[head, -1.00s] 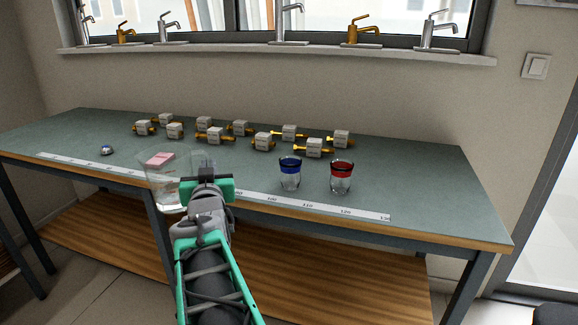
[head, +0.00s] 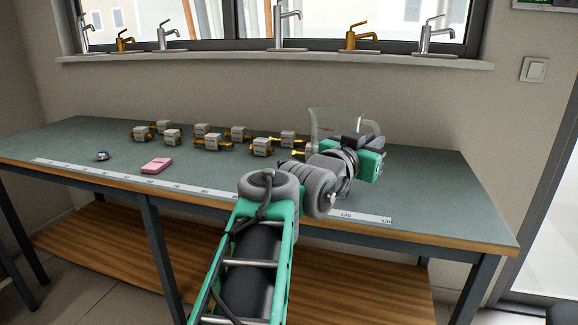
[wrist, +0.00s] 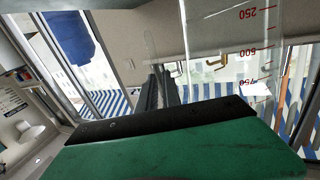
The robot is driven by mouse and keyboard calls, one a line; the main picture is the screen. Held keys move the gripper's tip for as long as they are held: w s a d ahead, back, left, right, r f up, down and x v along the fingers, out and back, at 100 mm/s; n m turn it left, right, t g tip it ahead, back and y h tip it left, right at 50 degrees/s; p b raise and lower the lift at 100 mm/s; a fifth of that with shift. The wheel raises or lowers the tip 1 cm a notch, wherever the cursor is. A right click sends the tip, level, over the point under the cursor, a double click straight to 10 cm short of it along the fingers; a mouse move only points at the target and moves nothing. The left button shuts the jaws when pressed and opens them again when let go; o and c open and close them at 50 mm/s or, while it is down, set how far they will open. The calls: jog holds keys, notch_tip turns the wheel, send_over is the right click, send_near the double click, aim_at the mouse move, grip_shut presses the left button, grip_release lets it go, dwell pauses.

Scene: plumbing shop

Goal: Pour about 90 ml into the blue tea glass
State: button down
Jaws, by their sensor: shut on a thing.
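My gripper (head: 352,146) is shut on a clear glass measuring jug (head: 332,122) and holds it above the right part of the bench. In the wrist view the jug (wrist: 232,45) shows red marks of 250, 500 and 750. Its tilt and the liquid level in it cannot be told. The blue tea glass is not visible now; my arm and wrist cover the place where it stood. The red-rimmed glass beside it is hidden too. Whether the jug's rim is over either glass cannot be seen.
The green bench top (head: 440,190) has a ruler strip (head: 110,175) along its front edge. A pink block (head: 157,165) and a small shiny ball (head: 102,155) lie at the left. The bench's right end is clear.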

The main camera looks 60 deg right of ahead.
aim_at(378, 127)
jog(key=shift+s+a+f+m+g, duration=0.15)
jog(key=shift+s+m+g, duration=0.4)
jog(key=shift+s, duration=0.7)
jog(key=r+n+p, duration=0.1)
jog(key=p, duration=0.1)
jog(key=w+r+n+p, duration=0.1)
jog(key=p, duration=0.1)
jog(key=w+r+n+p, duration=0.1)
jog(key=r+p, duration=0.1)
jog(key=p, duration=0.1)
jog(key=shift+w+d+r+n+t+p, duration=0.15)
jog(key=shift+w+d+n+p, duration=0.2)
jog(key=shift+w+n+p, duration=1.6)
jog(key=shift+w+d+r+n+p, duration=0.3)
jog(key=shift+w+n+p, duration=0.95)
jog(key=shift+p, duration=1.4)
jog(key=shift+w+d+r+n+t+p, duration=0.1)
jog(key=shift+w+d+n+p, duration=0.35)
jog(key=shift+w+n+p, duration=1.5)
